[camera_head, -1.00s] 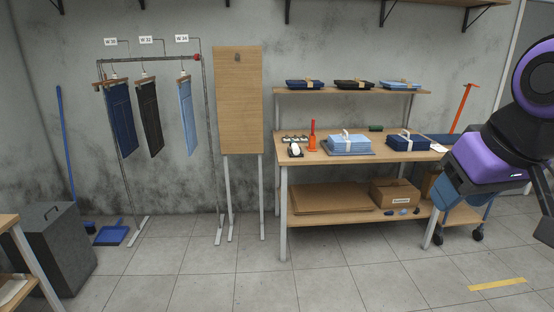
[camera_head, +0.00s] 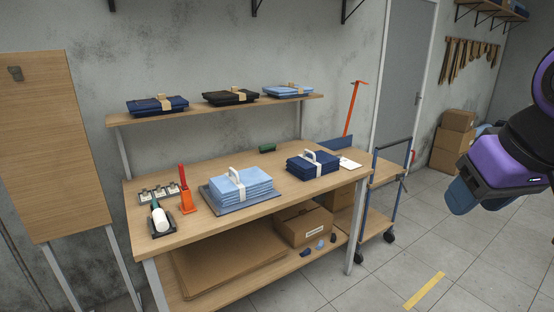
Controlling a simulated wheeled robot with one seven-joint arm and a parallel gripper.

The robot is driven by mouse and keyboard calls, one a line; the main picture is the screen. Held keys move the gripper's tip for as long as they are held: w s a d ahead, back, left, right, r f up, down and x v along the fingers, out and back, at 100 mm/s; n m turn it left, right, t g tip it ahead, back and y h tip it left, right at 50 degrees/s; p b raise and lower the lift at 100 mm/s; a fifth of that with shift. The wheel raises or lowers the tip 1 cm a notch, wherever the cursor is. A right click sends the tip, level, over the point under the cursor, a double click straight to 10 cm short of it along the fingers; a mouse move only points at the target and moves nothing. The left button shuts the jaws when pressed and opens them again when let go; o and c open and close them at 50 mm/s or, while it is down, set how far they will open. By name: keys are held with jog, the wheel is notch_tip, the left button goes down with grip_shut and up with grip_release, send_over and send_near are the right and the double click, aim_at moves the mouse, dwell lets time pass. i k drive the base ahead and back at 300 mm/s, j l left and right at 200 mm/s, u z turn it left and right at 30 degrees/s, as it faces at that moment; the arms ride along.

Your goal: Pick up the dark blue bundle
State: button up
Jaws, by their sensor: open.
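The dark blue bundle (camera_head: 312,166) lies on the right part of the workbench top (camera_head: 290,195). It is a folded stack with a pale band around it and a white handle on top. Part of my arm shows at the right edge, well to the right of the bundle and apart from it. My gripper's fingers are not in view. A folded dark blue item (camera_head: 143,108) with a tan band lies at the left of the upper shelf (camera_head: 215,110).
A light blue bundle (camera_head: 240,190) on a grey mat stands left of the dark blue one. An orange holder (camera_head: 187,201) and a white-and-green tool (camera_head: 159,218) are further left. A cart (camera_head: 385,172) stands at the bench's right.

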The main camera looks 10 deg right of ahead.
aim_at(306, 167)
jog(key=i+l+z, duration=0.1)
jog(key=i, duration=0.45)
jog(key=i+l+z, duration=0.15)
jog(key=i, duration=0.4)
jog(key=i+l+u, duration=0.8)
jog(key=l+u, duration=0.15)
jog(key=l, duration=0.15)
jog(key=i+l+u, duration=0.25)
jog(key=l+u, duration=0.25)
jog(key=l, duration=0.25)
jog(key=l+u, duration=0.25)
jog(key=l, duration=0.15)
jog(key=i, duration=0.05)
